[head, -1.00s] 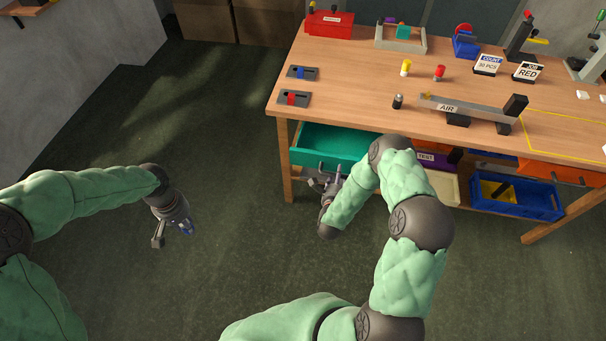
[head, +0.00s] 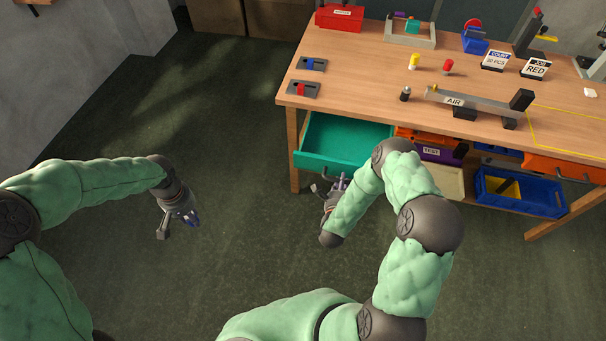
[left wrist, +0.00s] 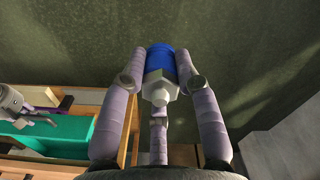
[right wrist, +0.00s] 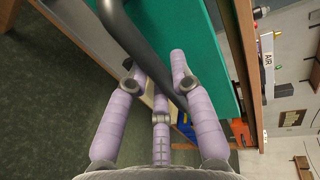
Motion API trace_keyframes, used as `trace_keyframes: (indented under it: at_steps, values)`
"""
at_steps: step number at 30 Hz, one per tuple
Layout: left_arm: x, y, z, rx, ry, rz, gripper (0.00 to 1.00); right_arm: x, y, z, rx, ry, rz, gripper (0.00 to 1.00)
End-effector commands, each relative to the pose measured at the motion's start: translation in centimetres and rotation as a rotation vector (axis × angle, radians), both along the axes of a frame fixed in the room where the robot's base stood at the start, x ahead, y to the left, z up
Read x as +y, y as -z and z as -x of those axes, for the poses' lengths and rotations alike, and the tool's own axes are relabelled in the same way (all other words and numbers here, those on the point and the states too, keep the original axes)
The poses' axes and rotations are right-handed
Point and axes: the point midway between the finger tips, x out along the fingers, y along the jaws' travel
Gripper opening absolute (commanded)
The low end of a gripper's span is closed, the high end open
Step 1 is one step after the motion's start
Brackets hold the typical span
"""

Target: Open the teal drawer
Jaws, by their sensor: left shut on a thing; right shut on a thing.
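The teal drawer (head: 345,138) stands pulled out from under the bench's left end, with its empty-looking inside showing from above. My right gripper (head: 338,184) is at its front. In the right wrist view, its fingers (right wrist: 158,88) are closed around the drawer's dark bar handle (right wrist: 128,35), beside the teal front (right wrist: 185,35). My left gripper (head: 190,217) is over the open floor, left of the drawer and apart from it. In the left wrist view, it is shut on a small part with a blue top (left wrist: 160,60) and a pale faceted body (left wrist: 159,88).
The wooden bench (head: 370,75) carries a red box (head: 340,17), the AIR bar (head: 458,101) and several small items. Right of the teal drawer are a purple drawer (head: 440,153), an orange drawer (head: 560,168) and a blue bin (head: 520,196). The floor in front is clear.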

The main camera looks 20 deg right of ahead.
Motion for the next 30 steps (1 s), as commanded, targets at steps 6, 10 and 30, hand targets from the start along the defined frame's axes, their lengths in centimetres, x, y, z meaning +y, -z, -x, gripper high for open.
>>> trace_keyframes:
  at_steps: [6,10,30]
  values:
    - [0.0,0.0,0.0,0.000,0.000,0.000,0.00,0.0,0.0,0.0,0.001,-0.001,-0.001,0.00]
    - [0.0,0.0,0.0,0.000,0.000,0.000,0.00,0.0,0.0,0.0,0.000,-0.001,0.000,0.48]
    - [0.0,0.0,0.0,0.000,0.000,0.000,0.00,2.7,-1.0,4.3,0.002,-0.003,-0.001,0.48]
